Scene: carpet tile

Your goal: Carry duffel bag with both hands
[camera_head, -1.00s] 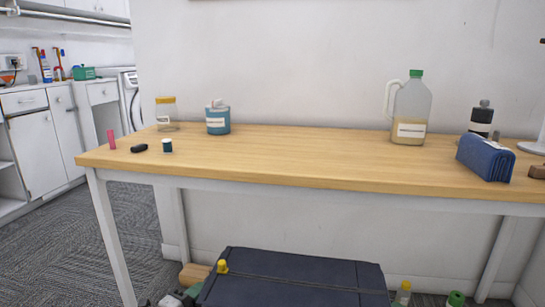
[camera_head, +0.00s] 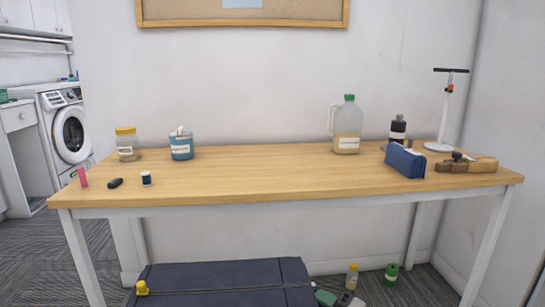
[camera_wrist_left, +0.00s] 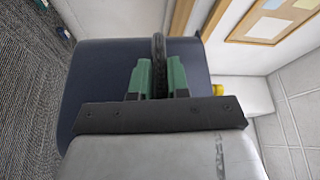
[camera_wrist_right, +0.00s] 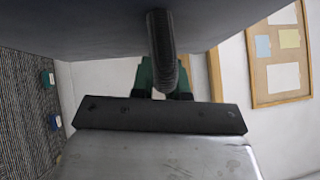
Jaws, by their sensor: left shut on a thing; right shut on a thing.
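The dark navy duffel bag (camera_head: 220,277) shows at the bottom of the head view, in front of the table's lower space; its lower part is cut off. In the left wrist view the bag (camera_wrist_left: 95,75) lies beyond my left gripper (camera_wrist_left: 160,72), whose green fingers are shut on a black ribbed handle (camera_wrist_left: 159,50). In the right wrist view the bag's dark side (camera_wrist_right: 90,28) fills the top. My right gripper (camera_wrist_right: 162,78) is shut on another black ribbed handle (camera_wrist_right: 160,40). Neither gripper shows in the head view.
A wooden table (camera_head: 290,180) with white legs stands ahead, holding a jug (camera_head: 346,130), a blue case (camera_head: 405,161) and other items. A yellow object (camera_head: 142,288) shows at the bag's left. Small bottles (camera_head: 352,276) stand on the floor right of it. Carpet shows at left.

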